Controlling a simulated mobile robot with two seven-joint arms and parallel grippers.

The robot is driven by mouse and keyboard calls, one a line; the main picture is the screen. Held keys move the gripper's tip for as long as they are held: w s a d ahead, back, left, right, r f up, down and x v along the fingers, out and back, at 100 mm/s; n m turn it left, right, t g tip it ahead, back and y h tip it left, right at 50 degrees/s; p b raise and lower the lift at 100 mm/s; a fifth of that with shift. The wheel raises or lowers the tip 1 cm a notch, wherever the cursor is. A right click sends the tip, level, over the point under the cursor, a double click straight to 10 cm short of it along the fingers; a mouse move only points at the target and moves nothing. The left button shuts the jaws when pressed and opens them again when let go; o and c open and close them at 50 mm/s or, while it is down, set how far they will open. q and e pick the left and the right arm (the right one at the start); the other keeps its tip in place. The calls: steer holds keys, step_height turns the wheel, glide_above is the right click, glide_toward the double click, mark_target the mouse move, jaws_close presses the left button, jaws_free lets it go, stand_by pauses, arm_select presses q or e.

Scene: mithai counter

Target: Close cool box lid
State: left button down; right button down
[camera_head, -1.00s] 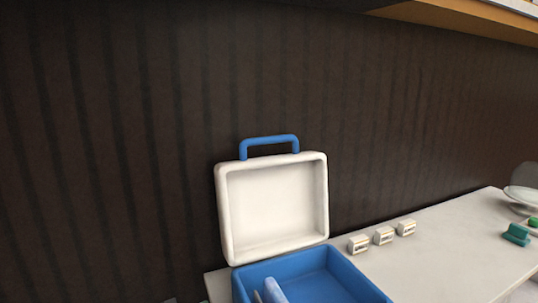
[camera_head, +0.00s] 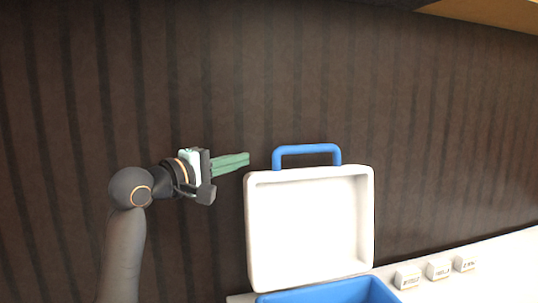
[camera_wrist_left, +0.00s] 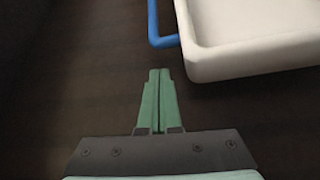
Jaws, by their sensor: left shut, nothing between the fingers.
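The cool box stands on the counter with its white lid (camera_head: 310,225) raised upright. The lid has a blue handle (camera_head: 307,149) on its top edge. The blue box body (camera_head: 325,292) shows only at its upper part; the rest is cut off by the frame's bottom. My left gripper (camera_head: 247,159) is shut and empty, its green fingers just left of the lid's upper left corner, at about handle height. In the left wrist view the lid (camera_wrist_left: 250,40) and handle (camera_wrist_left: 154,25) lie beyond the fingertips (camera_wrist_left: 159,72), with a gap between. My right gripper is not in view.
A pale counter (camera_head: 500,258) runs to the right. Several small white boxes stand on it, one of them (camera_head: 407,278) just right of the cool box. A dark ribbed wall (camera_head: 450,130) stands behind, and a wooden shelf edge (camera_head: 490,10) is at the top right.

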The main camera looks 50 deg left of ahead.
arm_select(q)
steer(key=w, duration=0.4)
steer(key=w+p, duration=0.1)
steer(key=w, duration=0.1)
steer(key=shift+w+a+r, duration=0.1)
steer(key=shift+w+a, duration=0.25)
steer(key=shift+a, duration=0.05)
steer(key=shift+w+a, duration=0.1)
steer(key=shift+w, duration=0.5)
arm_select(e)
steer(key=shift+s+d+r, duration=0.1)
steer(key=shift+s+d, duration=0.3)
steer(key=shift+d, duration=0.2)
arm_select(q)
steer(key=shift+p, duration=0.3)
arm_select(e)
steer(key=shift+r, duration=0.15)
